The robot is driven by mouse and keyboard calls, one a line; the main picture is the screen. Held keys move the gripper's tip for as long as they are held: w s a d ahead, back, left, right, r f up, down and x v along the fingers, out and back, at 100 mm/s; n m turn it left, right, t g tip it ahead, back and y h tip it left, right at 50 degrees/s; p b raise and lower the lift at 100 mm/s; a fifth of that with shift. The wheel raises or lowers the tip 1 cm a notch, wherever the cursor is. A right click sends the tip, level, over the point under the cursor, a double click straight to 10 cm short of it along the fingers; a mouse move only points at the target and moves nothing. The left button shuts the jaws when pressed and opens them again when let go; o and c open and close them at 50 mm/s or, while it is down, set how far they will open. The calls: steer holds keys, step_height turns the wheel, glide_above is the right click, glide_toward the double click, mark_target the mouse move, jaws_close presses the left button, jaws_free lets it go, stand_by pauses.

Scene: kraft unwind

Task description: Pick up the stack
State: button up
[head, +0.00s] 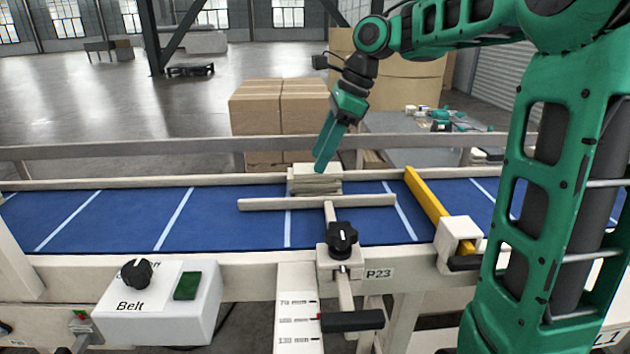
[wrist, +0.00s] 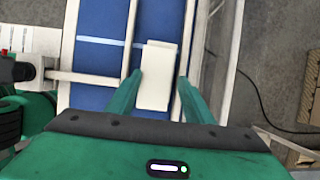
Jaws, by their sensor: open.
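The stack (head: 316,181) is a small pile of flat whitish pieces on the blue belt (head: 120,222), near the belt's far rail and behind a pale guide bar. In the wrist view the stack (wrist: 157,76) is a pale rectangle between the two green fingers. My gripper (head: 323,160) points down at the stack from above in the head view. In the wrist view my gripper (wrist: 161,92) is open, with one finger on each side of the stack's lower part. I cannot tell whether the fingers touch it or how high they are above the belt.
The pale guide bar (head: 260,204) stands just in front of the stack, with a black knob (head: 341,239) nearer. A yellow bar (head: 427,196) crosses the belt to the right. Cardboard boxes (head: 279,108) stand behind the far rail (head: 120,150). The belt's left part is clear.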

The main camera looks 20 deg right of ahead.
mark_target(313, 174)
steer(key=s+a+f, duration=0.2)
steer(key=shift+s+f, duration=0.1)
steer(key=shift+f, duration=0.3)
steer(key=shift+g, duration=0.3)
steer(key=w+f, duration=0.3)
steer(key=w, duration=0.1)
steer(key=shift+a+f, duration=0.1)
steer(key=shift+f, duration=0.2)
steer(key=shift+s+r, duration=0.2)
steer(key=shift+s, duration=0.1)
steer(key=shift+s+r, duration=0.15)
steer(key=shift+r, duration=0.1)
steer(key=c, duration=0.8)
steer(key=shift+o, duration=0.2)
steer(key=shift+r, duration=0.15)
